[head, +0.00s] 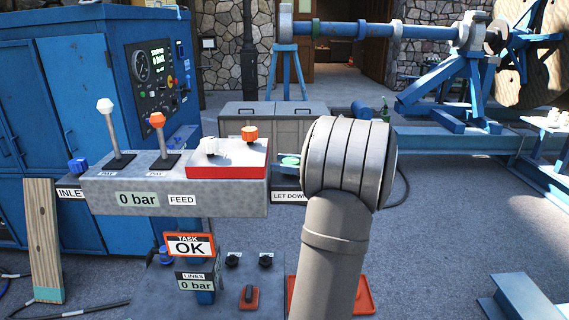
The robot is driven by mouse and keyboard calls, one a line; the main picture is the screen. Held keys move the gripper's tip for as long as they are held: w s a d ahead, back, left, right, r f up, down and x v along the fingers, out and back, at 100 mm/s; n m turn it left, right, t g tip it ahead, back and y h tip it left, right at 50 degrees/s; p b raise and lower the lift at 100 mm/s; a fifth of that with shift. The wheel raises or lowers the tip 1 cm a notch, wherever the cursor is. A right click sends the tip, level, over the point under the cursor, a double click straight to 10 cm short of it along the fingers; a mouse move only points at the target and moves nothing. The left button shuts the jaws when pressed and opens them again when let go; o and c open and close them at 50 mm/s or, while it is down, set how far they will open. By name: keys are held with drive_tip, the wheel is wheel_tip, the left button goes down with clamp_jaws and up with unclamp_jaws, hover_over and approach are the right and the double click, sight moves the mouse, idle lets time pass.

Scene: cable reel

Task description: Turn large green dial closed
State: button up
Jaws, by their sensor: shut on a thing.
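A green dial (289,161) shows only as a small sliver at the right end of the grey console, above the "LET DOWN" label (287,197). The rounded joint of my own grey arm covers the area just right of it. How far the dial is turned cannot be seen. My gripper's fingers are hidden behind the arm, so their contact with the dial cannot be seen.
The grey console (107,190) carries a white lever (105,105), an orange lever (157,119) and two knobs on a red-edged plate (226,172). Its display (137,199) reads "0 bar". A sign (190,246) reads "TASK OK". A blue cabinet (65,90) stands left.

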drive_tip(key=n+g, duration=0.1)
drive_tip(key=g, duration=0.1)
drive_tip(key=n+g, duration=0.1)
drive_tip(key=g, duration=0.1)
drive_tip(key=n+g, duration=0.2)
drive_tip(key=shift+s+g+y, duration=0.3)
drive_tip(key=o, duration=0.7)
